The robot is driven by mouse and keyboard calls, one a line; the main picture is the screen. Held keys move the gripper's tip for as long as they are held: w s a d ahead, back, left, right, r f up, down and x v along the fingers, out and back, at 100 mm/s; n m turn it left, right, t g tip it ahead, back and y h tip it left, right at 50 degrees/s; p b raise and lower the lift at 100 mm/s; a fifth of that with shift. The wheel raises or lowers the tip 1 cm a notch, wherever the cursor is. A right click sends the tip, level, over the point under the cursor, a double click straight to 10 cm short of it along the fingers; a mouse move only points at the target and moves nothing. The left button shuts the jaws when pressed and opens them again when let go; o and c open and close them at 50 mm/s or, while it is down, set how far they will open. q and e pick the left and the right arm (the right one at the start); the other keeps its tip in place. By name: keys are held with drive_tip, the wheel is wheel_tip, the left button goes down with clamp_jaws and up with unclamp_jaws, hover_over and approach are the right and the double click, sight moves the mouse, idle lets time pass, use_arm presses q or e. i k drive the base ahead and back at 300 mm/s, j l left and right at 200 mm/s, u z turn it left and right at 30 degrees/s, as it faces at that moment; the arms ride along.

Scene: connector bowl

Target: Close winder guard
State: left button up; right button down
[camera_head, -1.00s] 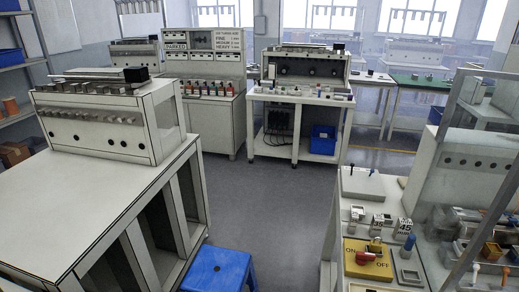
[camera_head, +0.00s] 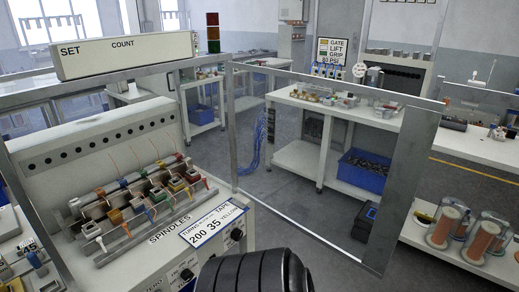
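The winder (camera_head: 95,140) stands at the left, with a row of spindles holding small coloured parts (camera_head: 150,195) and a label reading "SPINDLES". Its guard (camera_head: 405,190) is a clear panel in a grey metal frame. The guard stands open, swung out to the right from an upright post (camera_head: 231,130) at the winder's right end. The spindles are uncovered at the front. Neither gripper's fingers show. A black ribbed rounded part, cut off by the bottom edge, sits in front of the winder's control panel.
A "SET COUNT" box (camera_head: 125,57) and a stack light (camera_head: 213,32) rise above the winder. Behind the guard is a white bench (camera_head: 340,108) with a blue bin (camera_head: 362,172) below. Copper wire spools (camera_head: 482,240) stand on a bench at the right. Grey floor lies between.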

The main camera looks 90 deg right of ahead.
sight(423, 117)
drive_tip(key=k+l+z, duration=0.1)
drive_tip(key=k+l, duration=0.3)
drive_tip(key=k+l+z, duration=0.15)
drive_tip(key=k+l, duration=0.25)
drive_tip(key=k+l+z, duration=0.1)
drive_tip(key=k+l, duration=0.25)
drive_tip(key=l, duration=0.15)
drive_tip(key=k+l+z, duration=0.15)
drive_tip(key=k+l, duration=0.25)
drive_tip(key=i+l, duration=0.1)
drive_tip(key=l, duration=0.35)
drive_tip(key=i+l+z, duration=0.1)
drive_tip(key=l, duration=0.3)
drive_tip(key=i+l, duration=0.1)
drive_tip(key=l, duration=0.35)
drive_tip(key=i+l+z, duration=0.1)
drive_tip(key=l, duration=0.35)
drive_tip(key=k, duration=0.25)
drive_tip(key=u, duration=0.05)
